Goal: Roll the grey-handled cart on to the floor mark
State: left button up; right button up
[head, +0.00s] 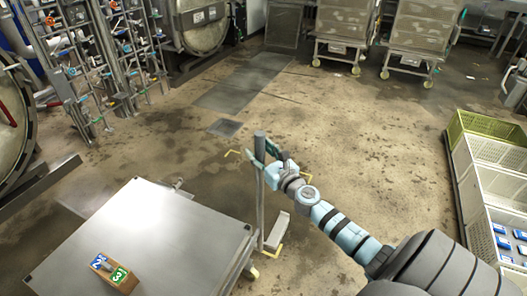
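The cart (150,235) has a flat steel top and stands at the lower left. Its grey handle (260,200) is an upright post at the right side of the top. My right gripper (264,156) has its green fingers around the upper part of this post and looks shut on it. Another corner is at the far left of the mark, and one is near the cart's right wheel. My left gripper is out of view.
A wooden block (121,282) with number labels sits on the cart top. A pale wedge-like piece (277,231) lies on the floor by the near mark corner. Crates (490,185) line the right side. Pipework (100,65) stands at left, wheeled carts (345,30) behind. The middle floor is open.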

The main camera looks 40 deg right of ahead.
jog(key=shift+s+d, duration=0.4)
jog(key=shift+s, duration=0.25)
jog(key=s+a, duration=0.2)
jog(key=s, duration=0.9)
jog(key=shift+s, duration=0.15)
